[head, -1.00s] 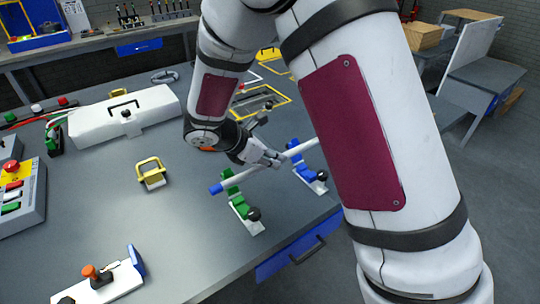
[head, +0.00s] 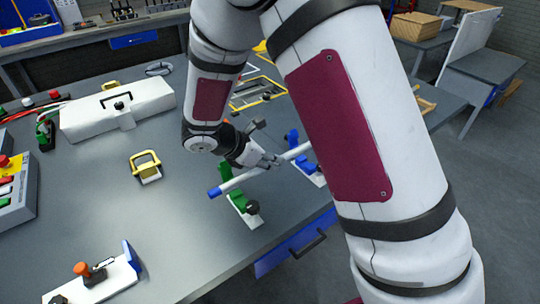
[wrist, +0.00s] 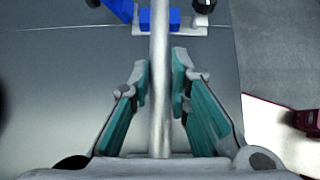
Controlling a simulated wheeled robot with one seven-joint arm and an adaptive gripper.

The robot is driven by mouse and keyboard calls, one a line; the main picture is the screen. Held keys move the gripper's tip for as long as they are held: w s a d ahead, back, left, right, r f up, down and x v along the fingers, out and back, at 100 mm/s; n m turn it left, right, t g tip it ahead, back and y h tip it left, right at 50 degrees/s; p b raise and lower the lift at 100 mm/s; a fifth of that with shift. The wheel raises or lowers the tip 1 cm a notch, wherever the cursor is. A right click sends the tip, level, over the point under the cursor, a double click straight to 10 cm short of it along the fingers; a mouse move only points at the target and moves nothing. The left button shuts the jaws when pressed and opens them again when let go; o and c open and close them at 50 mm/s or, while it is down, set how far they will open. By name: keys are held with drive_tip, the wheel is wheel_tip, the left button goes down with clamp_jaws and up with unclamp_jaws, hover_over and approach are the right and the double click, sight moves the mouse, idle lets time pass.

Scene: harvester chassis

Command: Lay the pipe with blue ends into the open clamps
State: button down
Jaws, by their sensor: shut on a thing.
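The white pipe (head: 238,179) has a blue end (head: 214,192) showing at its left; its far end is hidden behind my arm. My gripper (head: 272,161) is shut on the pipe around its middle, and the wrist view shows the pipe (wrist: 159,90) running lengthwise between the teal finger pads. The green clamp (head: 241,203) lies below the pipe's left part, and the blue clamp (head: 304,165) lies by its right part. In the wrist view the pipe crosses over the blue clamp (wrist: 175,19), whose arm is swung out. I cannot tell whether the pipe touches either clamp.
A white fixture with an orange knob (head: 82,268) is at the front left. The table's front edge runs close to the clamps. The grey tabletop (head: 180,230) between is clear.

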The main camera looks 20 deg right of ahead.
sight(252, 171)
drive_tip(key=shift+f+b, duration=1.9)
drive_tip(key=shift+f, duration=1.45)
drive_tip(key=c, duration=1.4)
unclamp_jaws()
drive_tip(key=v, duration=1.2)
